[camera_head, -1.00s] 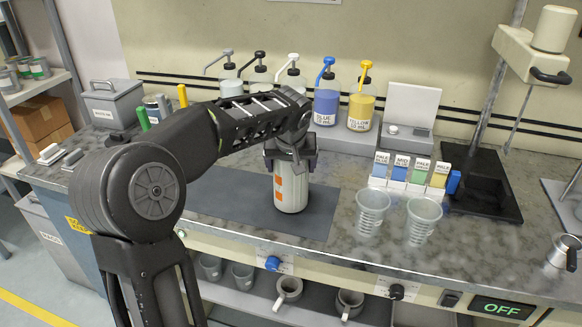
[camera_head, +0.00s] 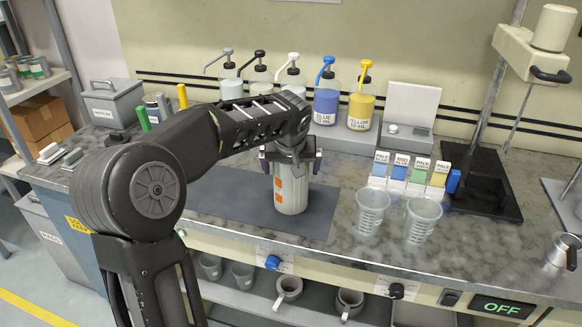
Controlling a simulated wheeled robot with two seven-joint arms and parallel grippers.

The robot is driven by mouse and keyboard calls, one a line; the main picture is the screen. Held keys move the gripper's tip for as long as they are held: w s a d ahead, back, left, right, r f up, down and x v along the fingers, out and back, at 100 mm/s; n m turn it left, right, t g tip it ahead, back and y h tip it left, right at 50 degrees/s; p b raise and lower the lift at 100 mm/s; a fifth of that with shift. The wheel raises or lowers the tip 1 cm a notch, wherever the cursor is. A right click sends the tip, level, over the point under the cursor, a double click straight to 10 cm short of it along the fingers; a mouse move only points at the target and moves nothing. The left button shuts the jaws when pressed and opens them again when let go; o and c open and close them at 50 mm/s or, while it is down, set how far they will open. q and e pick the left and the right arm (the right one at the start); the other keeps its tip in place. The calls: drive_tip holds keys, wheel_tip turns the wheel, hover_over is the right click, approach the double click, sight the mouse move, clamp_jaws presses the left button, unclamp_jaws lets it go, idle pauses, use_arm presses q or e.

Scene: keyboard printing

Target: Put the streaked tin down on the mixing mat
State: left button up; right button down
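The streaked tin (camera_head: 291,192), pale grey with orange marks on its side, stands upright on the dark mixing mat (camera_head: 233,200), near the mat's right end. My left gripper (camera_head: 290,160) is over the tin's top from above, with its fingers on either side of it. The fingers look spread wider than the tin, so the gripper appears open around it. The gripper and wrist hide the tin's top. My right gripper is not in view.
Two clear measuring cups (camera_head: 421,220) stand right of the mat. Pump bottles, including a blue one (camera_head: 326,100) and a yellow one (camera_head: 361,108), line the back. Small labelled cartons (camera_head: 398,172) and a black stand (camera_head: 484,190) are at the right.

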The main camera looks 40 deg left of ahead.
use_arm(q)
drive_tip(key=v, duration=1.2)
drive_tip(key=shift+b, duration=0.45)
